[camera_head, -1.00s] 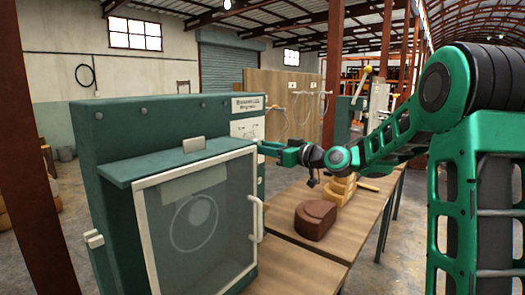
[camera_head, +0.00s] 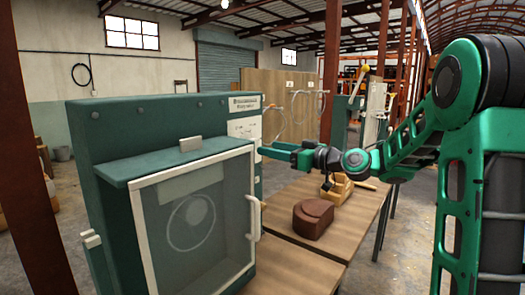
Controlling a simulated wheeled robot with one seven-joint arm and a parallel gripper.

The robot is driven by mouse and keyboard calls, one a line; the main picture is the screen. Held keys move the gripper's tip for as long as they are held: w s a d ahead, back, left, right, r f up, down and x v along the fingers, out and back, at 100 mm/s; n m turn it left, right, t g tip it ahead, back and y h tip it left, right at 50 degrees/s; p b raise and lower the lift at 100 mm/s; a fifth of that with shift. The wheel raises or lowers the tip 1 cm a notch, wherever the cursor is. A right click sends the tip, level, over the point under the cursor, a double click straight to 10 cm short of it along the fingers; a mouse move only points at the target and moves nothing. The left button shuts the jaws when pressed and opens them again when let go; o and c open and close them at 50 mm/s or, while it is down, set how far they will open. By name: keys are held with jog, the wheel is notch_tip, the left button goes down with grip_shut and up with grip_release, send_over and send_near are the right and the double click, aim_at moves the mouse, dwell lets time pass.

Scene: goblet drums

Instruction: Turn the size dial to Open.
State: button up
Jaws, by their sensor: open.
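A dark green machine (camera_head: 100,150) with a framed clear door (camera_head: 193,225) stands at the left. Its right side carries a white label panel (camera_head: 244,127). My green gripper (camera_head: 266,151) is at that right side, just below the panel, its tips close to the machine's edge. It is open. I cannot tell whether the fingers touch anything. The size dial and its Open mark cannot be made out; the side face is seen at a steep angle and is partly hidden behind the gripper and the door's edge.
A wooden workbench (camera_head: 285,262) runs along the machine's right, with a brown block (camera_head: 313,219) and a lighter wooden piece (camera_head: 338,190) on it below my arm. The door's white handle (camera_head: 254,218) sticks out. Reddish steel posts (camera_head: 330,75) stand behind.

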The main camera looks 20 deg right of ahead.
jog(key=shift+v, duration=2.7)
jog(key=s+d+f+m+g+h, duration=0.35)
jog(key=s+f+g+h, duration=0.35)
jog(key=s+f, duration=0.6)
jog(key=s+d+f+m+g+h, duration=0.1)
jog(key=s+d+f+m+g, duration=0.1)
jog(key=s, duration=0.7)
jog(key=s+d+f+m+g+h, duration=0.1)
jog(key=s+d+f+m+g, duration=0.1)
jog(key=s, duration=0.7)
jog(key=s+d+f+m+g+h, duration=0.1)
jog(key=s+d+f+m+g, duration=0.2)
jog(key=s+f+m, duration=0.3)
jog(key=s, duration=0.3)
jog(key=shift+s+g, duration=0.4)
